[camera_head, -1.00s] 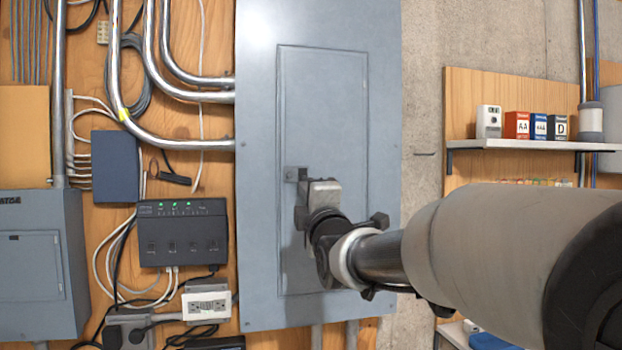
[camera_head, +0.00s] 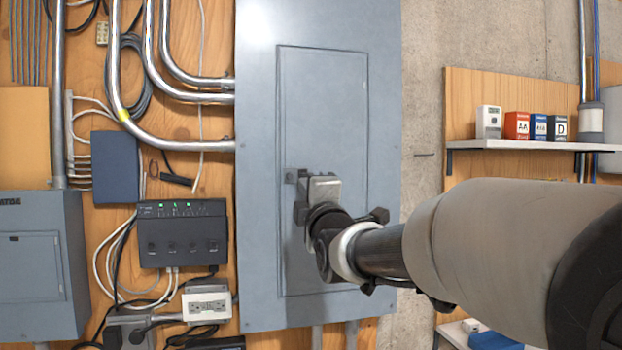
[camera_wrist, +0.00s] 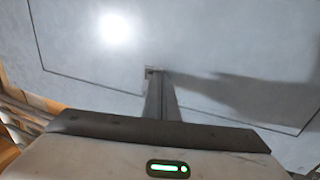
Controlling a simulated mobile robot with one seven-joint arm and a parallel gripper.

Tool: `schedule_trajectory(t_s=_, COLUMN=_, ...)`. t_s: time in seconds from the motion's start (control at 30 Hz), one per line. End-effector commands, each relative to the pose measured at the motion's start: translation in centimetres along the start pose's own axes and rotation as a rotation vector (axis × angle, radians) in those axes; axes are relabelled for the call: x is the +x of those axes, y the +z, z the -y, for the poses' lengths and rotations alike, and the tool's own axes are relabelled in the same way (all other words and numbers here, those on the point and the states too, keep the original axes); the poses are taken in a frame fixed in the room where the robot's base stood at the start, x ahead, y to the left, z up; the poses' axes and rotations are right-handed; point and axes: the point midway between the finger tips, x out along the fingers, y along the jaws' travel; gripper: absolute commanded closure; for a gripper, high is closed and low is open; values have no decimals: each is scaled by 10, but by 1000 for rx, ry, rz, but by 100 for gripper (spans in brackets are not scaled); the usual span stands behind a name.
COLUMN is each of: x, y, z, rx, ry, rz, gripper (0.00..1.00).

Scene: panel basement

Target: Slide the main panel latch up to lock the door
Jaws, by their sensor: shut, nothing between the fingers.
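The main panel (camera_head: 385,100) is a tall blue-grey cabinet with a narrow inset door (camera_head: 325,110). The latch (camera_head: 291,175) is a small grey piece at the door's left edge, partly hidden by my gripper. In the wrist view, the latch (camera_wrist: 151,71) shows as a small bracket just beyond my fingertips. My gripper (camera_wrist: 156,78) is shut and empty, with its fingers together and their tips at the latch. I cannot tell whether they touch it. The head view shows my gripper (camera_head: 308,180) from behind, hiding its fingertips.
Metal conduits (camera_head: 120,90) enter the panel's left side. A black network box (camera_head: 183,235) and a grey cabinet (camera_head: 38,265) are left of the panel. A shelf (camera_head: 520,145) with small boxes is at right. The upper door front is clear.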

Motion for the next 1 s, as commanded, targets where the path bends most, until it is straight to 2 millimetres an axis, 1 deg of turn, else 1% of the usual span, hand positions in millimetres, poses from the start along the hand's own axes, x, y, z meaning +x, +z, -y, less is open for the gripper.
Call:
schedule_trajectory(t_s=0.17, x=1, y=0, z=-4, rx=0, ry=2, rz=0, gripper=100)
schedule_trajectory(t_s=1.0, x=0, y=0, z=1, rx=0, ry=1, rz=0, gripper=100)
